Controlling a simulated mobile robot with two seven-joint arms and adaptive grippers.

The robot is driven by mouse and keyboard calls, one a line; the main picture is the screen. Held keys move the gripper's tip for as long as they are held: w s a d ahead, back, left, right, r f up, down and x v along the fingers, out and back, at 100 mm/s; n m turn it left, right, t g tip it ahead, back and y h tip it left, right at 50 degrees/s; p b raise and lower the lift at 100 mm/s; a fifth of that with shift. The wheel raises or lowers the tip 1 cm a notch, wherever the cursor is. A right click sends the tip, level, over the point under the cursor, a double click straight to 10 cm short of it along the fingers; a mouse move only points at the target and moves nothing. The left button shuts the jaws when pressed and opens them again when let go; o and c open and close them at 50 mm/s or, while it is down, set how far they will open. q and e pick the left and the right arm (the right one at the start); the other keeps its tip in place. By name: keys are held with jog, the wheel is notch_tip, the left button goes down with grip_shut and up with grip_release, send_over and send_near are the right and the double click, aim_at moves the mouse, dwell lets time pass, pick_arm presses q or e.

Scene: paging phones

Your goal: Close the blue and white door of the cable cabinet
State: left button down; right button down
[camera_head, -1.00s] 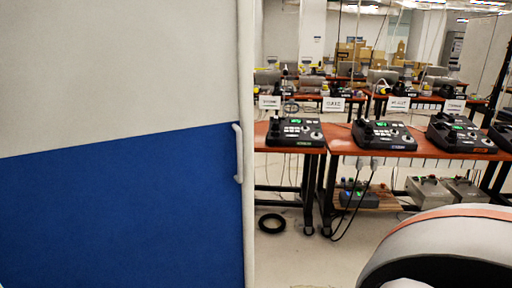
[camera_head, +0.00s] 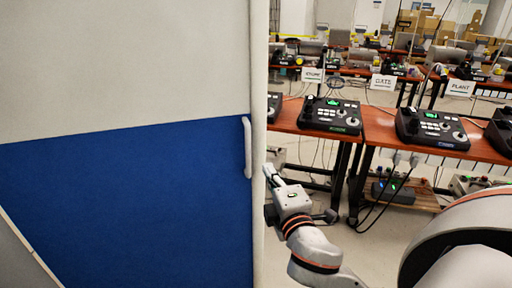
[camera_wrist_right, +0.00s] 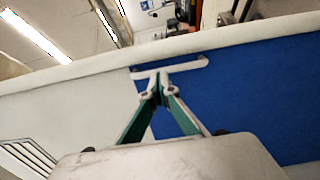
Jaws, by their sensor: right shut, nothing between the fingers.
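The blue and white door (camera_head: 120,190) fills the left of the head view, white above and blue below. Its pale vertical handle (camera_head: 247,147) is near the right edge, on the blue part. My right gripper (camera_head: 268,172) is just right of the door's edge, a little lower than the handle's middle. In the right wrist view the shut, empty green fingers (camera_wrist_right: 161,82) point at the handle (camera_wrist_right: 190,67); the tips overlap it in the picture, and I cannot tell whether they touch. The door's blue panel (camera_wrist_right: 265,105) is behind them. My left gripper is not in view.
Wooden-topped tables (camera_head: 380,136) with black paging phones (camera_head: 331,114) and small signs stand behind and right of the door. Boxes and more tables are further back. Some pale floor (camera_head: 350,245) shows between the door and the tables. A grey, light-edged surface (camera_head: 20,255) is at bottom left.

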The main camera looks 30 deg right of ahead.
aim_at(253, 141)
jog(key=b+x, duration=0.3)
jog(key=x, duration=0.9)
jog(key=shift+w+a+f, duration=0.1)
jog(key=shift+w, duration=0.55)
jog(key=shift+w, duration=0.1)
